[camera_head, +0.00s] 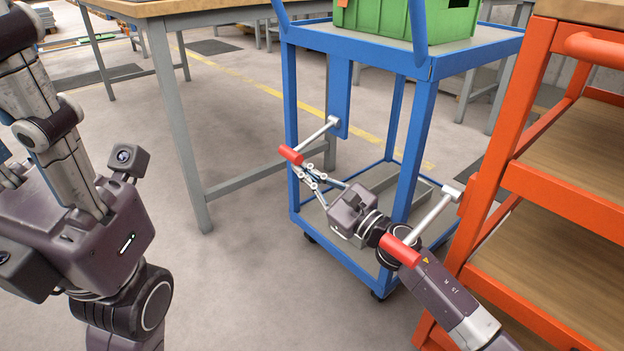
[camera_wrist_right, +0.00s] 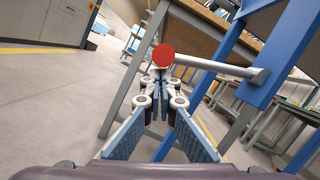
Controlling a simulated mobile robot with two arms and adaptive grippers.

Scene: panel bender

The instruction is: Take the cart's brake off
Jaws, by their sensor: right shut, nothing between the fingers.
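The blue cart (camera_head: 430,70) stands in the middle of the head view. Its brake lever is a grey rod on a blue plate, ending in a red handle (camera_head: 290,155). In the right wrist view the red handle (camera_wrist_right: 163,56) shows end-on, just beyond the fingertips, with its rod running right to the blue post. My right gripper (camera_head: 305,172) is shut and empty, its tips at or very near the red handle; I cannot tell whether they touch. My left gripper (camera_head: 45,120) is at the left, away from the cart; its fingertips are not clear.
An orange rack (camera_head: 505,180) stands close at the right, with a similar red-handled lever (camera_head: 400,250) in front of my right forearm. A green crate (camera_head: 405,18) sits on the cart's top. A workbench (camera_head: 185,120) stands behind left. Floor at centre left is clear.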

